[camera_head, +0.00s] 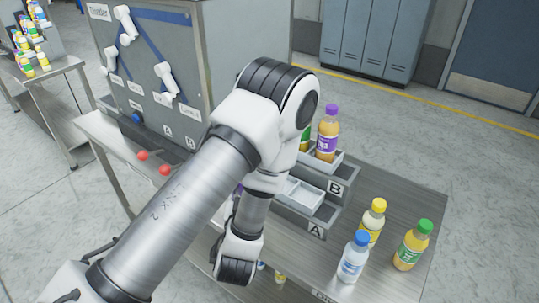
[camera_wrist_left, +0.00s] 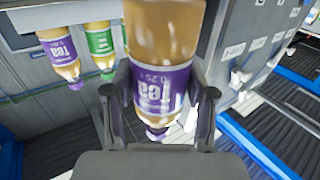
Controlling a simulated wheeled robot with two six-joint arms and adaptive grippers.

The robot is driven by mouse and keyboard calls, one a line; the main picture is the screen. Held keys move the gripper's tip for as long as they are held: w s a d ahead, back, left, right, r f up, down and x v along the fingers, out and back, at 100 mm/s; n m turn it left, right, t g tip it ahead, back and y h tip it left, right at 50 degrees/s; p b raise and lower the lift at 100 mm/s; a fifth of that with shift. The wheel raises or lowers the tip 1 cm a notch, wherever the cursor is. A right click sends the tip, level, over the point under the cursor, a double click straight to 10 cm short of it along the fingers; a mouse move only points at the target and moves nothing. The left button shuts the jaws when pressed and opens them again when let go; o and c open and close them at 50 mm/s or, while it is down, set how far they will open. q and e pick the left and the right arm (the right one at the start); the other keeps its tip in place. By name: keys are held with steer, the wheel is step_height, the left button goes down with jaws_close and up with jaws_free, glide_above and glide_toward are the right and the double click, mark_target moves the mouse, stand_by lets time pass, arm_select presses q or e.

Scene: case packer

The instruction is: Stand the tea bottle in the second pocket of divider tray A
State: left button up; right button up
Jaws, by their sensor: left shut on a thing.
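My left gripper (camera_wrist_left: 160,100) is shut on a tea bottle (camera_wrist_left: 158,40) with amber drink and a purple label, its two fingers on either side of the bottle. The bottle appears upside down in the wrist view. In the head view my left arm hides the gripper and most of the bottle; a bit of purple shows beside the arm, and I cannot tell what it belongs to. Divider tray A (camera_head: 316,231) is grey with white pockets; the pockets in sight are empty, and its left part is behind my arm. My right gripper is not in view.
Divider tray B (camera_head: 336,187) stands behind tray A and holds a purple-capped bottle (camera_head: 327,134) and a green-capped one. Yellow-capped (camera_head: 373,219), blue-capped (camera_head: 354,257) and green-capped (camera_head: 412,246) bottles stand at the table's front right. A grey machine cabinet (camera_head: 160,70) stands at the back left.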

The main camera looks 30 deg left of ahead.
arm_select(q)
steer(key=shift+w+a+f+b, duration=0.15)
steer(key=shift+w+b, duration=0.35)
steer(key=shift+b, duration=3.6)
steer(key=shift+w+a+f+p, duration=0.4)
steer(key=shift+w+a+f, duration=0.4)
steer(key=shift+w, duration=1.35)
steer(key=shift+w+a+f+p, duration=0.45)
steer(key=shift+w+a, duration=0.6)
steer(key=shift+w, duration=1.1)
steer(key=shift+w+a+f+p, duration=0.3)
steer(key=shift+w+a+f, duration=0.55)
steer(key=shift+w, duration=1.3)
steer(key=shift+f, duration=0.1)
steer(key=o, duration=1.4)
